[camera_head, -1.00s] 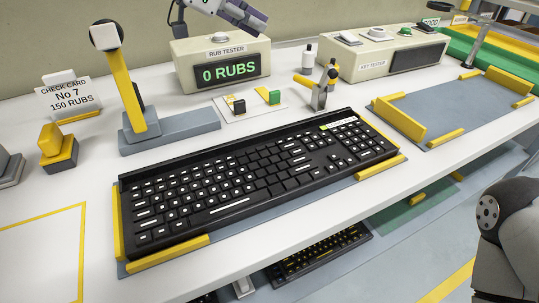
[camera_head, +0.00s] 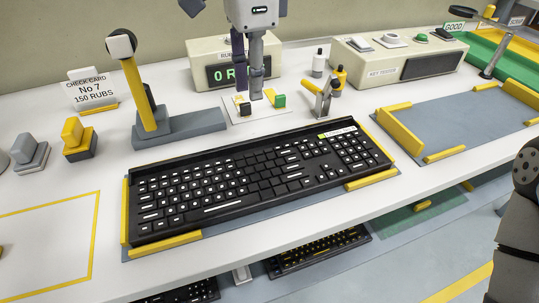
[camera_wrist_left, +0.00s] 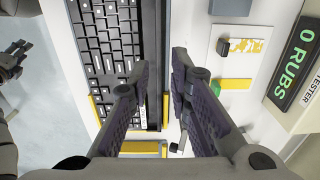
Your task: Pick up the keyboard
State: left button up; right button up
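The black keyboard (camera_head: 250,180) with white-marked keys lies flat on a blue-grey mat between yellow corner guides. A label with a green mark is at its far right corner. My left gripper (camera_head: 249,97) points down behind the keyboard, in front of the rub tester. In the left wrist view its fingers (camera_wrist_left: 160,92) are open and empty, with the keyboard (camera_wrist_left: 108,40) to their left. They do not touch it. A dark gripper, apparently my right one (camera_wrist_left: 12,60), shows at the left edge of that view; its finger state is unclear.
The rub tester (camera_head: 207,52) reads 0 RUBS in the wrist view. A toggle clamp (camera_head: 322,98) stands behind the keyboard; a yellow-armed stand (camera_head: 140,85) is behind left. An empty blue-grey mat (camera_head: 455,120) with yellow guides lies right. Other keyboards (camera_head: 320,252) sit below the table.

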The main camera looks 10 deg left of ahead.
aim_at(251, 140)
pick_arm(q)
jog(key=f, duration=1.1)
jog(key=shift+s+a+f, duration=0.15)
jog(key=shift+s+a, duration=0.1)
jog(key=shift+a, duration=0.15)
grip_shut()
